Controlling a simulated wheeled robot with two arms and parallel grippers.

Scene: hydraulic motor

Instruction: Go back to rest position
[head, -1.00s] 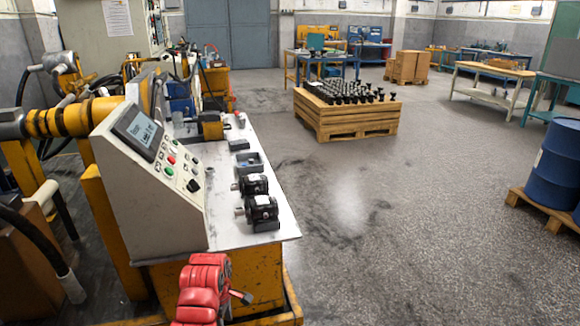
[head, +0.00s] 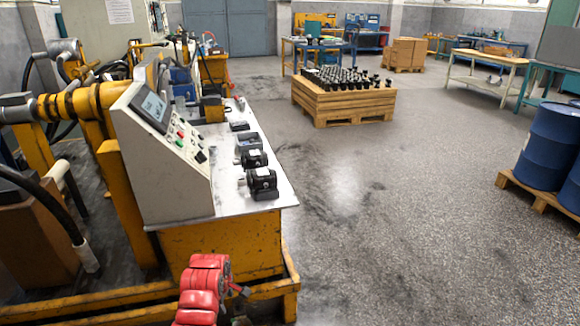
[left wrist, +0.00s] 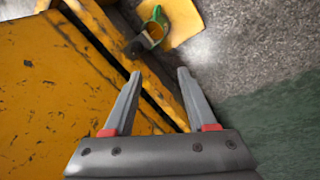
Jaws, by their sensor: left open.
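My left arm, red, reaches in at the bottom of the head view, with its small dark gripper (head: 240,291) low in front of the yellow bench frame. In the left wrist view the left gripper (left wrist: 160,74) has its two grey fingers spread apart with nothing between them. Past the fingers lie a scratched yellow surface (left wrist: 45,85) and grey floor. Two black hydraulic motors (head: 262,181) stand on the white bench top (head: 240,207), away from the gripper. My right gripper is not in view.
A control panel box (head: 160,165) stands on the left of the bench. A yellow base rail (head: 110,309) runs low near my arm. A wooden crate (head: 345,105) with black parts stands farther back. Blue barrels (head: 552,148) stand on a pallet at right. The middle floor is clear.

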